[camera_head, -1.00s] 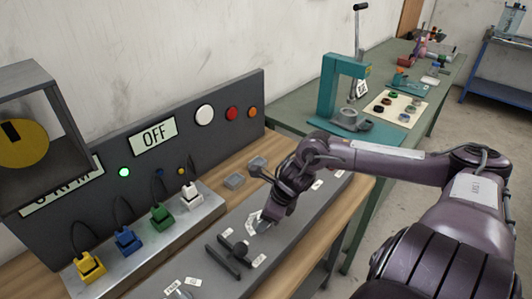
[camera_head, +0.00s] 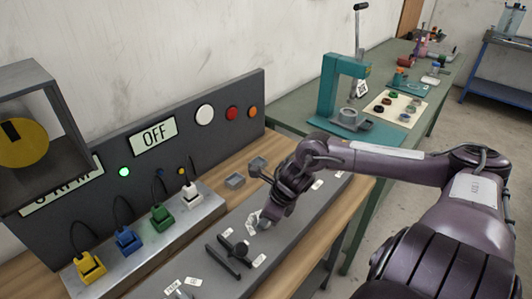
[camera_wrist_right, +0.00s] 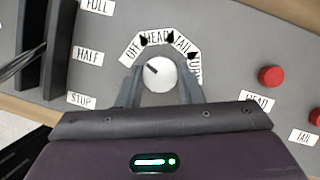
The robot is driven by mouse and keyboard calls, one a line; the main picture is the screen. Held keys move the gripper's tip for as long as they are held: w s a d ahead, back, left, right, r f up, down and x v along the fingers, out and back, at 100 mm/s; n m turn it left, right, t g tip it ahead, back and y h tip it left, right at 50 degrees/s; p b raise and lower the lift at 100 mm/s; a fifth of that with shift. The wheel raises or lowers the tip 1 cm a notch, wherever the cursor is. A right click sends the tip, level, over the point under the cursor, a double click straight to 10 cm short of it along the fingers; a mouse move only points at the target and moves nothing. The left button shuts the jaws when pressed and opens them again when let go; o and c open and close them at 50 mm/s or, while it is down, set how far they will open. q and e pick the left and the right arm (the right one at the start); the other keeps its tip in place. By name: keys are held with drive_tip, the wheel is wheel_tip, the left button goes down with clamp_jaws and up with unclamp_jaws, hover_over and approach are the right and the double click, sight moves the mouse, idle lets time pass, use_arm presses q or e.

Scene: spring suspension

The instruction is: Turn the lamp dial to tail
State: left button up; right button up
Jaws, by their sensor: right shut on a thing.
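The lamp dial (camera_wrist_right: 160,74) is a pale round knob with a dark pointer line. In the right wrist view, labels OFF (camera_wrist_right: 133,49), HEAD (camera_wrist_right: 157,36), TAIL (camera_wrist_right: 182,44) and a partly hidden fourth one arc around its far side. The pointer line slants up-left, toward OFF. My right gripper (camera_wrist_right: 160,88) is shut on the dial, one finger on each side. In the head view, my right gripper (camera_head: 261,223) reaches down to the grey console (camera_head: 292,213) and mostly hides the dial. My left gripper is not in view.
A dark lever bar (camera_wrist_right: 60,45) with FULL, HALF and STOP labels stands left of the dial. Red knobs (camera_wrist_right: 272,76) with HEAD and TAIL labels are on the right. A panel reading OFF (camera_head: 154,136) and colored plugs (camera_head: 127,241) stand behind the console.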

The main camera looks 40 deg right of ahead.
drive_tip(key=m+h, duration=0.1)
drive_tip(key=m, duration=0.1)
drive_tip(key=m+h, duration=0.1)
drive_tip(key=m, duration=0.2)
drive_tip(key=shift+a+r+t, duration=0.1)
drive_tip(key=shift+a+t, duration=0.1)
drive_tip(key=shift+t, duration=0.1)
drive_tip(key=m+h+p, duration=0.1)
drive_tip(key=m, duration=0.2)
drive_tip(key=shift+r, duration=0.1)
drive_tip(key=m+p, duration=0.2)
drive_tip(key=p, duration=0.1)
drive_tip(key=m+g+h+p, duration=0.1)
drive_tip(key=m+p, duration=0.2)
drive_tip(key=m+h+p, duration=0.1)
drive_tip(key=m+p, duration=0.1)
drive_tip(key=p, duration=0.2)
drive_tip(key=shift+w+a+r+m+g, duration=0.1)
drive_tip(key=shift+w+a+m+g, duration=0.05)
drive_tip(key=shift+a+m+g, duration=0.2)
drive_tip(key=shift+d+f+m+g+h+p, duration=0.15)
drive_tip(key=shift+m+g+h+p, duration=0.1)
drive_tip(key=shift+m+p, duration=0.35)
drive_tip(key=shift+f+m+g+h+p, duration=0.1)
drive_tip(key=shift+m+h+p, duration=0.2)
drive_tip(key=shift+p, duration=0.5)
drive_tip(key=o, duration=1)
drive_tip(key=shift+c, duration=0.2)
